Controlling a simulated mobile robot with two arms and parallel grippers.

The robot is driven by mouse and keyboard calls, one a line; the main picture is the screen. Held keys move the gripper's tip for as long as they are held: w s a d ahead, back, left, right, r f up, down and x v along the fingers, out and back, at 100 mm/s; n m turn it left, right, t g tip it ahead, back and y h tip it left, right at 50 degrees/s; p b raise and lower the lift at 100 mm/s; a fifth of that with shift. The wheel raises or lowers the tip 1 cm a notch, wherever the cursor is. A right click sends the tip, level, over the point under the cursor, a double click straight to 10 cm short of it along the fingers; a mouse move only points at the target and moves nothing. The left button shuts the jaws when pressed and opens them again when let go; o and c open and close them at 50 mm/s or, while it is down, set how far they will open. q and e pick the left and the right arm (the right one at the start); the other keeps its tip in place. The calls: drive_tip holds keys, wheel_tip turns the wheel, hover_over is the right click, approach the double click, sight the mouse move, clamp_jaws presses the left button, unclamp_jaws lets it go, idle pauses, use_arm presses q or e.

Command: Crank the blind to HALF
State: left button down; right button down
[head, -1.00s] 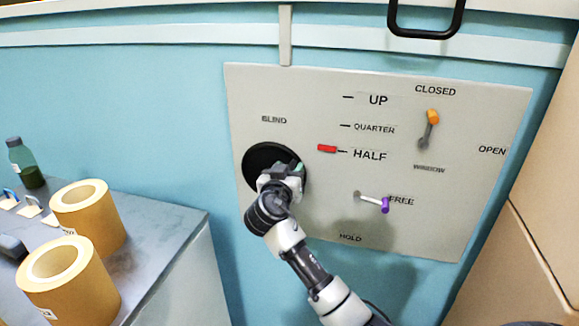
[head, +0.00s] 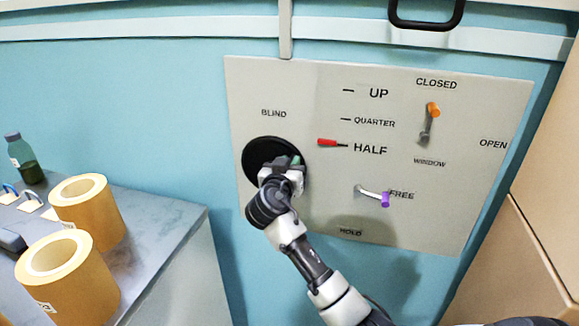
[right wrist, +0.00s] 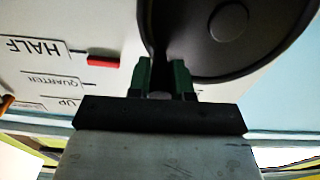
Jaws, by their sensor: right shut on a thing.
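The blind's round black crank disc (head: 258,153) is on the grey wall panel (head: 300,90), below the word BLIND. My right gripper (head: 292,164) is at the disc's right side, its green fingers shut on the crank's handle; the gripper hides much of the handle in the head view. In the right wrist view the fingers (right wrist: 163,75) close on a dark handle beside the disc (right wrist: 205,45). The red pointer (head: 327,142) is about level with the HALF mark. It also shows beside that mark in the right wrist view (right wrist: 103,61). My left gripper is out of view.
A purple-tipped lever (head: 385,199) points toward FREE. An orange-tipped window lever (head: 433,110) points up toward CLOSED. Two kraft rolls (head: 110,222) (head: 85,295) and a bottle (head: 27,165) stand on the grey counter (head: 165,220) at left. A black handle (head: 425,24) is above the panel.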

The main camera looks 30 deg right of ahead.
drive_tip(key=shift+s+d+f+m+b, duration=0.2)
drive_tip(key=shift+f+m+b, duration=0.85)
drive_tip(key=shift+b, duration=1.55)
drive_tip(key=shift+s+d+f+m+b, duration=0.2)
drive_tip(key=shift+f+m+b, duration=0.4)
drive_tip(key=shift+m+b, duration=1.4)
drive_tip(key=shift+s+d+f+m+b, duration=0.2)
drive_tip(key=shift+f+m+b, duration=0.55)
drive_tip(key=shift+b, duration=2.45)
drive_tip(key=c, duration=1)
unclamp_jaws()
drive_tip(key=shift+c, duration=0.2)
